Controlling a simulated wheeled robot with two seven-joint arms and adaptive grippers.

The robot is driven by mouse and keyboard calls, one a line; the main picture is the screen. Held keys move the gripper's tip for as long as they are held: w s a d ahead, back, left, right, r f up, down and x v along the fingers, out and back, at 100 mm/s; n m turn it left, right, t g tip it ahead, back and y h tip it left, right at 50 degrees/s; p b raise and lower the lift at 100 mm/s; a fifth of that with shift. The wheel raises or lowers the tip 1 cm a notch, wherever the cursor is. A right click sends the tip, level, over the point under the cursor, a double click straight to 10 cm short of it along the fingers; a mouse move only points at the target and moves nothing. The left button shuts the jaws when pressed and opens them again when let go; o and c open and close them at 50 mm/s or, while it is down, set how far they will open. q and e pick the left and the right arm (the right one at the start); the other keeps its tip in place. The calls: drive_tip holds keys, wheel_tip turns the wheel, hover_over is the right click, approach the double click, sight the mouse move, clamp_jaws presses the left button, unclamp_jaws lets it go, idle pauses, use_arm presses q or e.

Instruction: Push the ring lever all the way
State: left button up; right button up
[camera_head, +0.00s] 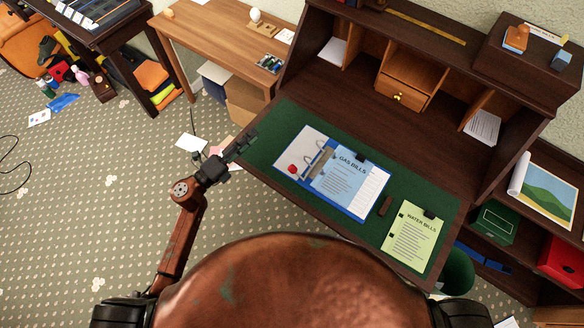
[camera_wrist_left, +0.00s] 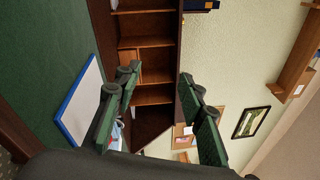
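An open blue ring binder (camera_head: 373,209) lies on the green desk mat (camera_head: 285,120). A sheet headed "GAS BILLS" (camera_head: 342,178) lies on its right side, and metal rings (camera_head: 318,160) show near its middle. A small red part (camera_head: 293,169) sits on its left page; I cannot tell for sure whether it is the ring lever. My left gripper (camera_head: 246,141) is at the mat's left edge, left of the binder and apart from it. In the left wrist view the gripper (camera_wrist_left: 162,82) is open and empty, with the binder's blue edge (camera_wrist_left: 72,122) on the left. My right gripper is not in view.
The dark hutch (camera_head: 320,78) rises behind the desk. A wooden side table (camera_head: 222,38) stands at the back left. Papers (camera_head: 191,142) lie on the floor.

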use_arm(q)
drive_tip(key=s+d+f+m+g+h, duration=0.2)
drive_tip(key=d+f+m+g, duration=0.1)
drive_tip(key=d+m+g, duration=0.15)
drive_tip(key=m+g, duration=0.6)
approach(292, 169)
drive_tip(key=d, duration=0.1)
drive_tip(key=w+d+f, duration=0.1)
drive_tip(key=shift+w+d+f, duration=0.1)
drive_tip(key=shift+d+f, duration=0.15)
drive_tip(key=shift+d, duration=0.05)
drive_tip(key=x, duration=0.7)
drive_tip(key=shift+d+f, duration=0.15)
drive_tip(key=shift+d, duration=0.05)
clamp_jaws()
